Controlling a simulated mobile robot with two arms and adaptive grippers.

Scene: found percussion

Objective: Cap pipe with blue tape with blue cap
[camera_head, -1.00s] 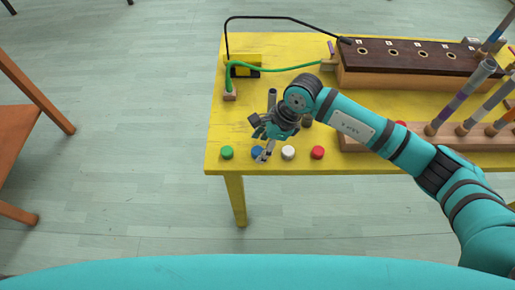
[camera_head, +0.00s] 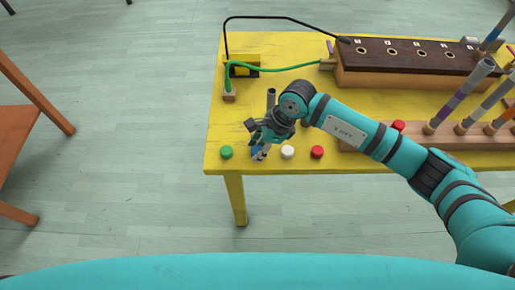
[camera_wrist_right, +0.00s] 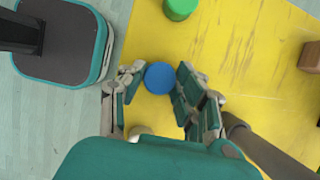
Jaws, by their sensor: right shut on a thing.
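The blue cap (camera_head: 255,150) is near the front edge of the yellow table, mostly covered by my right gripper (camera_head: 260,153) in the head view. In the right wrist view the round blue cap (camera_wrist_right: 161,77) shows between the two fingers of my right gripper (camera_wrist_right: 158,88), which is shut on it. Several taped pipes stand at the right. One at the upper right (camera_head: 492,38) seems to have a blue band, but its top is cut off by the frame. My left gripper is not in view.
A green cap (camera_head: 227,152), a white cap (camera_head: 288,152) and a red cap (camera_head: 317,152) lie in the same front row. Another red cap (camera_head: 398,125) is by the wooden pipe rack (camera_head: 465,141). A dark-topped wooden box (camera_head: 425,75) stands behind. A grey pipe (camera_head: 271,97) stands beside my gripper.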

